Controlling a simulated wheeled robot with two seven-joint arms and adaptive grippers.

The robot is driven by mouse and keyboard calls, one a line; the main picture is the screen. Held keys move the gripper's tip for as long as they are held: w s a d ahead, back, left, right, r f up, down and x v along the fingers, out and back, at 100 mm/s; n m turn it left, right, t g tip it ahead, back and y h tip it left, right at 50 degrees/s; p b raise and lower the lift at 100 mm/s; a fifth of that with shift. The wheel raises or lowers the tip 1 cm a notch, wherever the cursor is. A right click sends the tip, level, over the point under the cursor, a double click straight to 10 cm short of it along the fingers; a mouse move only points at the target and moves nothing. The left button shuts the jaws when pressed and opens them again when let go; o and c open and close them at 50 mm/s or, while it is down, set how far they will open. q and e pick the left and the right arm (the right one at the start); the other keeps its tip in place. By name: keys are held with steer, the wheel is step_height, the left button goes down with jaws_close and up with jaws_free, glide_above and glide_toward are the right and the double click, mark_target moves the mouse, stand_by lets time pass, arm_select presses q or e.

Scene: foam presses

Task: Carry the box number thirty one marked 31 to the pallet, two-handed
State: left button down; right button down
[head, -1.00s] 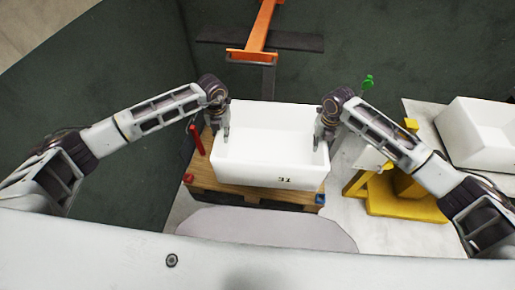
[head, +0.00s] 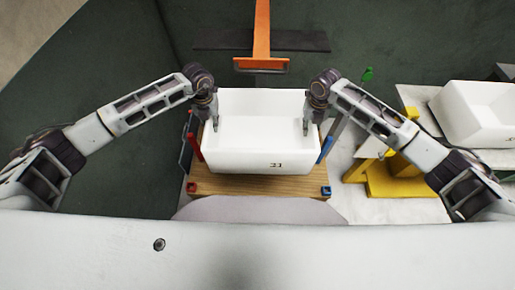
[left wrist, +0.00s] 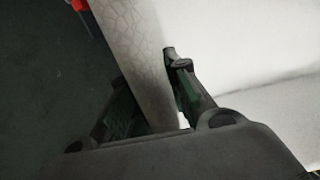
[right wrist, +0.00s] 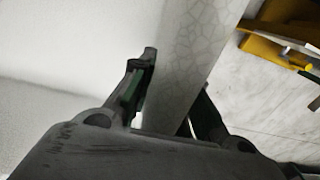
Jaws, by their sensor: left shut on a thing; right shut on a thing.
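The white foam box marked 31 (head: 240,161) is an open-topped box in the middle of the head view, with its mark on the near wall. It is over the wooden pallet (head: 255,187); I cannot tell whether it touches it. My left gripper (head: 213,125) is shut on the box's left wall, with one finger inside. My right gripper (head: 307,127) is shut on its right wall in the same way. Both wrist views show a wall between the fingers, on the left (left wrist: 142,60) and on the right (right wrist: 185,70). The box hides the pallet's far part.
Red posts (head: 193,140) and blue posts (head: 327,148) stand at the pallet's sides. Another white box (head: 475,128) rests on a bench at the right. A yellow frame (head: 400,180) stands below it. An orange handle (head: 262,62) is behind the pallet.

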arm_select(q)
steer(key=shift+w+a, duration=0.25)
steer(key=shift+a, duration=0.1)
arm_select(e)
steer(key=shift+w+a+r, duration=0.1)
steer(key=shift+w, duration=0.05)
arm_select(q)
steer(key=shift+f, duration=0.15)
arm_select(e)
steer(key=shift+f, duration=0.2)
